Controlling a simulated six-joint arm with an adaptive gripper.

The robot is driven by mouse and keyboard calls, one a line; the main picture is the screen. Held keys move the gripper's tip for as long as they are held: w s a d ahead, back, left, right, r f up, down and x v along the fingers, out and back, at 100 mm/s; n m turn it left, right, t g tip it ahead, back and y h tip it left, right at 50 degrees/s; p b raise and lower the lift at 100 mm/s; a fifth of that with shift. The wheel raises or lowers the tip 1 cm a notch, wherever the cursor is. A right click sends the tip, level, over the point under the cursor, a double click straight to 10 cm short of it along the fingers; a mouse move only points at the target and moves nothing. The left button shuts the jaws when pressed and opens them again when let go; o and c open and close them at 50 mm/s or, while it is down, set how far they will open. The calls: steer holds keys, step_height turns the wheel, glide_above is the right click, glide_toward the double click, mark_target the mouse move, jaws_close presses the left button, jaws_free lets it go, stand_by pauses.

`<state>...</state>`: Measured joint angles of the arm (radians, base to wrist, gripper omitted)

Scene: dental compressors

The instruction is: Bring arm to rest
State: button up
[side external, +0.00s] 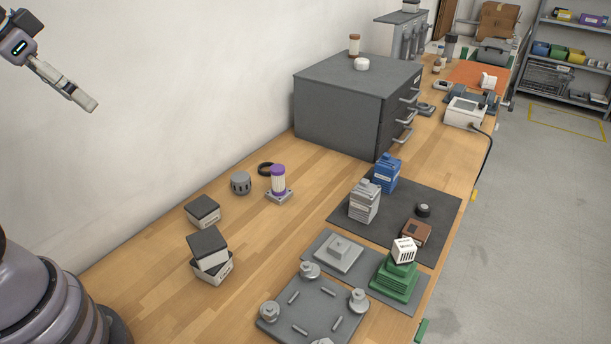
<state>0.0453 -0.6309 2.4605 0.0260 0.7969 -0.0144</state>
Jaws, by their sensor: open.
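My gripper (86,101) hangs in the air at the upper left, in front of the white wall and high above the wooden bench (150,262). It points down and to the right. It is open, with nothing seen between its fingers, and it is well apart from everything on the bench. Part of my arm shows at the lower left.
A grey drawer cabinet (338,112) stands at the back. Small boxes (208,250) and a purple-capped cylinder (278,180) sit mid-bench. Dark mats (440,200) with blue, grey and green parts lie at the right. Air around my gripper is clear.

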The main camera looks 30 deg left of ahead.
steer(key=shift+s+a+f+n, duration=0.15)
steer(key=shift+s, duration=0.8)
steer(key=shift+s+a+f+n, duration=0.1)
steer(key=shift+s+n, duration=0.05)
steer(key=shift+s, duration=0.8)
